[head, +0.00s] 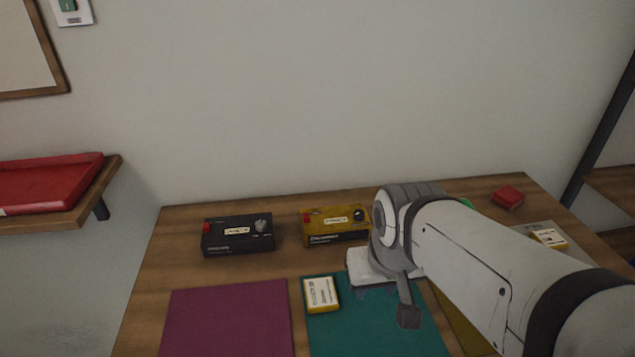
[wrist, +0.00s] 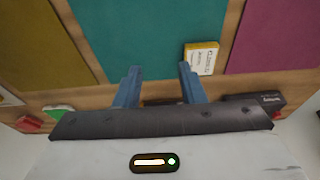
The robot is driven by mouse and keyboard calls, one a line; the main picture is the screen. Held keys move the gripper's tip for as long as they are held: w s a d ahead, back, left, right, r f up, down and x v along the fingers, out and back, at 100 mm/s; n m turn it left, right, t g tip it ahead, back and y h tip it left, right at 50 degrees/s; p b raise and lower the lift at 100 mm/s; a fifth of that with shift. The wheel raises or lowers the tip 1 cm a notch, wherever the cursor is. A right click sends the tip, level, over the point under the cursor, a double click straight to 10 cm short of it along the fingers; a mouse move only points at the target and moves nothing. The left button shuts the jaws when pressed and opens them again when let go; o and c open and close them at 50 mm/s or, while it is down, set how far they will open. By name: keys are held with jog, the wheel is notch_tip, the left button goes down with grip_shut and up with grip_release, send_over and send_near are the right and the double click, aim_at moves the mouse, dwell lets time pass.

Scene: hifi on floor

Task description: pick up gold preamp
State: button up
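The gold preamp (head: 335,225) sits upright near the back of the wooden table, with a red knob at its left, a white label and a dark front band. Its right end is close to my arm in the head view. It cannot be made out in the wrist view, where my gripper body covers that area. My gripper (head: 408,315) hangs to the right and in front of the preamp, above the teal mat. In the wrist view my gripper (wrist: 158,72) shows two blue fingers apart with nothing between them.
A black preamp-like box (head: 237,235) stands left of the gold one. A yellow-and-white box (head: 322,294) lies on the teal mat (head: 350,335), beside a purple mat (head: 228,320). A red block (head: 508,197) and another yellow box (head: 549,238) are at right. A shelf (head: 90,205) is left.

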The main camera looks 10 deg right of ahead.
aim_at(335, 217)
jog(key=shift+s, duration=0.1)
